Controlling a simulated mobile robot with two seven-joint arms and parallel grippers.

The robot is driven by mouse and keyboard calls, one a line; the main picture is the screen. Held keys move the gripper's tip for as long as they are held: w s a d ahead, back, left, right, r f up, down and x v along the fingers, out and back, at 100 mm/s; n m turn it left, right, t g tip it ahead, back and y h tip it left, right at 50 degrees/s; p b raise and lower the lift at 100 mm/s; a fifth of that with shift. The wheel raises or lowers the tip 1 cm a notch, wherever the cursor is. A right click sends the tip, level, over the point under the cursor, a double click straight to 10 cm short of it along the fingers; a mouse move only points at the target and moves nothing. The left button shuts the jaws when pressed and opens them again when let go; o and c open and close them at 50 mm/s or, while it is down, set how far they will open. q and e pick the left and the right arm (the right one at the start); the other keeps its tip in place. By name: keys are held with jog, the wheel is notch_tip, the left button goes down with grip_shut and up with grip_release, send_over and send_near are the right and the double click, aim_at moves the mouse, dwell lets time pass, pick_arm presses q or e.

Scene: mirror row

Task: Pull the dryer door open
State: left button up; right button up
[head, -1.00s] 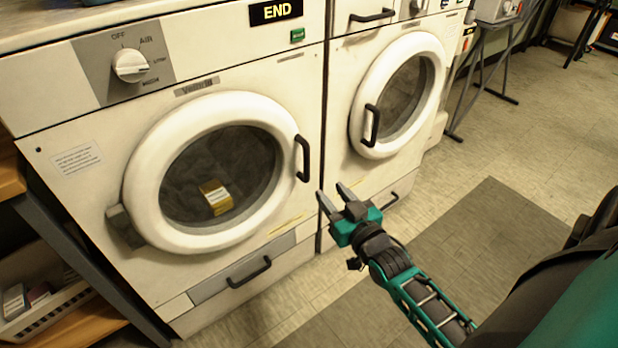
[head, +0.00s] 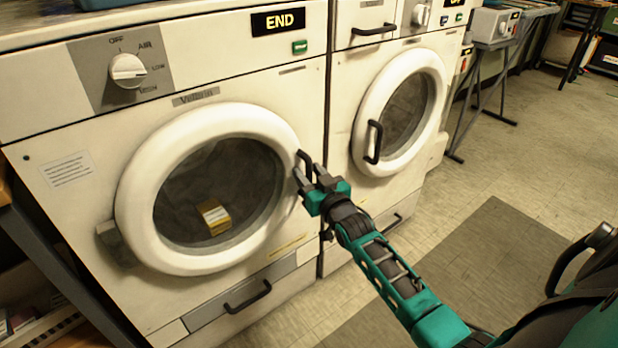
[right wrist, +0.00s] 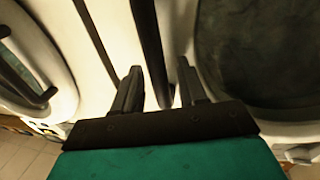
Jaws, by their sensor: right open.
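The dryer (head: 70,225) stands at the left with an END sign above its round door. The dryer door (head: 131,205) is a thick white ring with dark glass, and it looks shut. Its dark upright handle (head: 304,158) is on the ring's right side, its lower part hidden by my gripper. My right gripper (head: 309,172) is open at this handle. My left gripper is not in view.
A second machine (head: 345,185) with its own round door (head: 365,110) and handle (head: 374,142) stands close on the right. A dark mat (head: 480,270) lies on the floor in front.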

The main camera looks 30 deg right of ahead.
jog(key=shift+w, duration=0.2)
grip_shut()
dwell(0.3)
